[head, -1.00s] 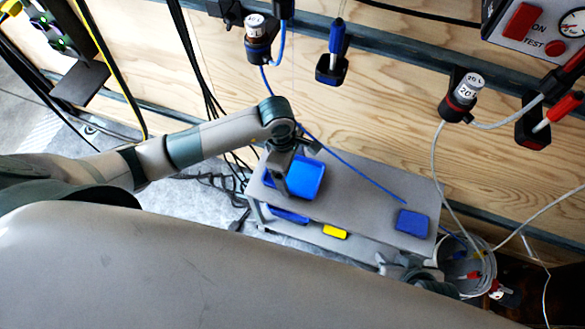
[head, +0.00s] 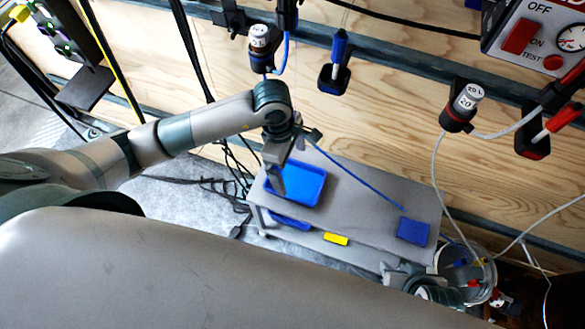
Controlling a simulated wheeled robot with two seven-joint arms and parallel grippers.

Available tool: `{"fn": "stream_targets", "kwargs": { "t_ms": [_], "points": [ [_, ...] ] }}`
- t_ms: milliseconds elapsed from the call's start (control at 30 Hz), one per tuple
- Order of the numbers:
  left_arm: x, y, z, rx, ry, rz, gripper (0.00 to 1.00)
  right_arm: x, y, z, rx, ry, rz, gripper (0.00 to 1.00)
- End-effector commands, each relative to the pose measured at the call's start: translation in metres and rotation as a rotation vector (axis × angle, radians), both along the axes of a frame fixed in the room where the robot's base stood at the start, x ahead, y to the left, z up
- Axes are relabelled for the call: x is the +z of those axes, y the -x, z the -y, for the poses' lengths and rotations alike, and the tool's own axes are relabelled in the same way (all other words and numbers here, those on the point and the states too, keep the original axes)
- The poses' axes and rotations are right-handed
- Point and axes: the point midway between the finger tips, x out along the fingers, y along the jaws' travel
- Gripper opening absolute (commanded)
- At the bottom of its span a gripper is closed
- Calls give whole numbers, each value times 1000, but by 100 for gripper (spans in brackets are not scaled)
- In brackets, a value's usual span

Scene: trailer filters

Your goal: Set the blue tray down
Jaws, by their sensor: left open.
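The blue tray (head: 308,187) lies on the left part of the grey cart top (head: 365,198) and looks flat. It appears empty. My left gripper (head: 275,183) is open and points down at the tray's left side, with its fingers covering part of the tray's left edge. I cannot tell whether the fingers touch the tray. My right gripper (head: 396,277) shows only in part at the cart's lower right corner, and its jaws are too unclear to read.
A dark blue block (head: 412,231) sits at the cart's right end. A blue item (head: 288,221) and a yellow block (head: 336,239) show on the lower level. A clear bucket (head: 482,283) stands at right. Cables and holders hang along the wooden wall (head: 400,90).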

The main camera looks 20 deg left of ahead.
Motion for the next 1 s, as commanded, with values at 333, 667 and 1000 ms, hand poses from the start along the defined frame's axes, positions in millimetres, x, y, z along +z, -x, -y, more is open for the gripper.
{"fn": "stream_targets", "kwargs": {
  "t_ms": [333,667,1000],
  "points": [
    [7,0,-1,0,1,0,100,-1,5,0,0,1,-9,31],
    [7,0,-1,0,0,0,100,-2,7,0,-2,-1,-11,31],
    [7,0,-1,0,1,0,100,-1,5,-1,-1,-1,-7,31]
  ]
}}
